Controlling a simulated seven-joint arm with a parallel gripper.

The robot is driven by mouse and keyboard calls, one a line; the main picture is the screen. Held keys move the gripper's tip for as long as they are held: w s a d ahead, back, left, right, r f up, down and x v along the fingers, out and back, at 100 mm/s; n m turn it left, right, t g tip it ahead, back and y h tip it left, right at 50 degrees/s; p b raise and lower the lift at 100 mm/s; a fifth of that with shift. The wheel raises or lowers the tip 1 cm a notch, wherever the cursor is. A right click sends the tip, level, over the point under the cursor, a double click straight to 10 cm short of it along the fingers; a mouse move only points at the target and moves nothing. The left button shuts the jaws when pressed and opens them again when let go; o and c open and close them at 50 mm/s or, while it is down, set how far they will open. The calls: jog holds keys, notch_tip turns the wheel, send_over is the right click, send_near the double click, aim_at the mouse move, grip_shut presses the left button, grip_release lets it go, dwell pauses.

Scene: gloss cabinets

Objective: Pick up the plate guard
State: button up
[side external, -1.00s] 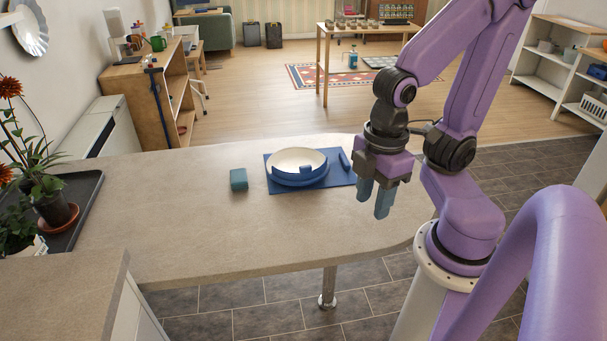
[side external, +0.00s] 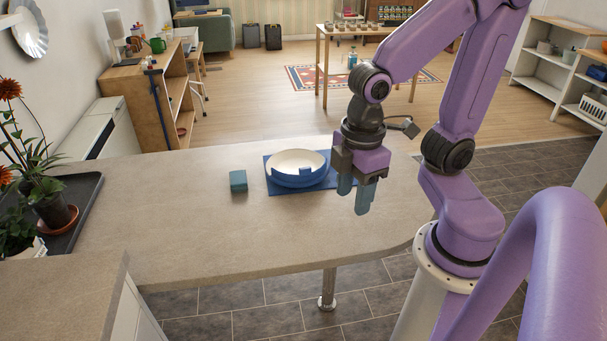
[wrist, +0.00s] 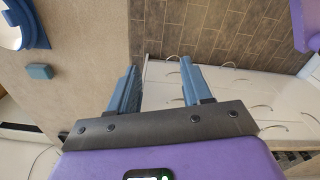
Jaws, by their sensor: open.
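The plate guard (side external: 296,180) looks to be the blue band around a white plate (side external: 296,160); the plate and band sit on a blue mat (side external: 277,188) on the counter. Part of the blue band (wrist: 27,22) also shows at the upper left corner of the wrist view, cut by the frame edge. My gripper (side external: 354,198) is open, with its teal fingers pointing down to the right of the plate, apart from it. In the wrist view, nothing is between the fingers (wrist: 158,78). The gripper hides the mat's right end in the side view.
A small teal block (side external: 238,181) lies on the counter (side external: 200,225) left of the mat. A dark tray (side external: 75,215) with potted plants stands at the far left. The counter in front of the mat is clear, and its rounded right edge lies near my arm.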

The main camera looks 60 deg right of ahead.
jog(key=w, duration=1)
jog(key=m+g+h, duration=0.1)
jog(key=m+h, duration=0.1)
send_over(305, 168)
jog(key=w+a, duration=0.2)
notch_tip(305, 168, down, 6)
jog(key=f, duration=0.5)
jog(key=s+d+f, duration=0.1)
jog(key=f, duration=0.5)
jog(key=s+d+f, duration=0.1)
jog(key=f, duration=0.4)
jog(key=shift+f, duration=0.4)
grip_shut()
